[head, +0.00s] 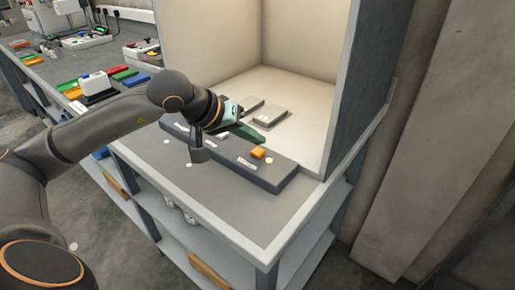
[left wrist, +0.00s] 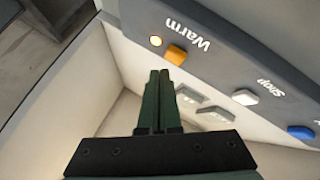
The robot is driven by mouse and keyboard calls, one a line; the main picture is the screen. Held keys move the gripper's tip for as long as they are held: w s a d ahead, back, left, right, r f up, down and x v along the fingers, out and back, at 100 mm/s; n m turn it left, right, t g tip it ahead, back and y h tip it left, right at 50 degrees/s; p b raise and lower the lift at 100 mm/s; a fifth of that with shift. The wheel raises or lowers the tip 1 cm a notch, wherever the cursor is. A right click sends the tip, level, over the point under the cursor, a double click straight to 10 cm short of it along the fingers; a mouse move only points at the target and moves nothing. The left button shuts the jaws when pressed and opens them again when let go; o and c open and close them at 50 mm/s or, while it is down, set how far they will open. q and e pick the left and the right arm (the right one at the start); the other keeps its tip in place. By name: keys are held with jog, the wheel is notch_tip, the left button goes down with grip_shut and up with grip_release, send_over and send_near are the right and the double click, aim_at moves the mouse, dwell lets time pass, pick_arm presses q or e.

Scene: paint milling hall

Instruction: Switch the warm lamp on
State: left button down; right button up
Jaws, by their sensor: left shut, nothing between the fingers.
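The dark grey switch bar (head: 225,158) lies along the front of the booth. Its orange switch (head: 258,152) sits near the right end, beside a small round indicator (head: 269,160). In the left wrist view the orange switch (left wrist: 176,55) is under the label "Warm", and the indicator (left wrist: 155,41) shows a bright centre with an orange rim. My left gripper (head: 260,138) is shut and empty, with its green fingertips (left wrist: 160,74) close to the orange switch; I cannot tell whether they touch it. My right gripper is in no view.
A white switch (left wrist: 245,97) labelled "Shop" and a blue switch (left wrist: 301,132) are on the same bar. Two grey plates (head: 270,117) lie on the booth floor. The booth's side wall (head: 368,80) stands at the right. Coloured panels (head: 85,82) lie on the bench at left.

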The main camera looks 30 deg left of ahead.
aim_at(254, 153)
pick_arm(q)
notch_tip(254, 153, up, 6)
jog(key=p, duration=0.4)
dwell(0.3)
jog(key=s+r+p, duration=0.1)
jog(key=s+r, duration=0.4)
jog(key=r, duration=0.2)
jog(key=shift+a, duration=0.2)
